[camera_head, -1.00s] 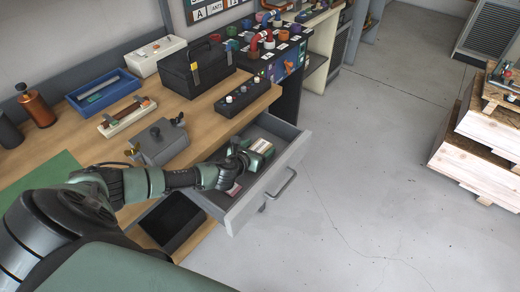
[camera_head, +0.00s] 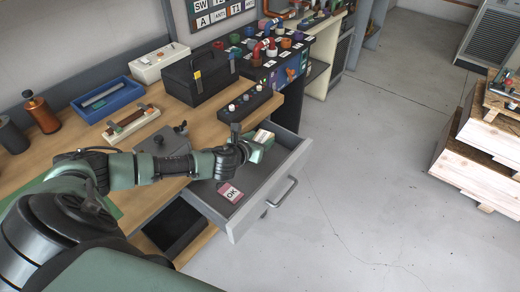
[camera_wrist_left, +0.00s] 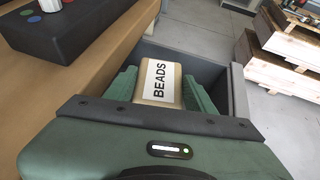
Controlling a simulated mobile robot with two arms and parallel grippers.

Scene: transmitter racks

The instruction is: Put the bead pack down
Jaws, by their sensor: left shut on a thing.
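The bead pack (camera_wrist_left: 160,82) is a tan pack with a white label reading BEADS. In the left wrist view it sits between the green fingers of my left gripper (camera_wrist_left: 160,92), which is shut on it. In the head view the pack (camera_head: 264,137) shows at the tip of my left gripper (camera_head: 255,149), over the back part of the open grey drawer (camera_head: 262,199). I cannot tell the exact gap between the pack and the drawer floor. My right gripper is not in view.
A pink and white card marked OK (camera_head: 230,192) lies in the drawer. The wooden bench (camera_head: 80,144) holds a black toolbox (camera_head: 199,75), a blue tray (camera_head: 104,98), a grey box (camera_head: 163,141) and a black knob strip (camera_head: 249,103). The drawer's front half is mostly clear.

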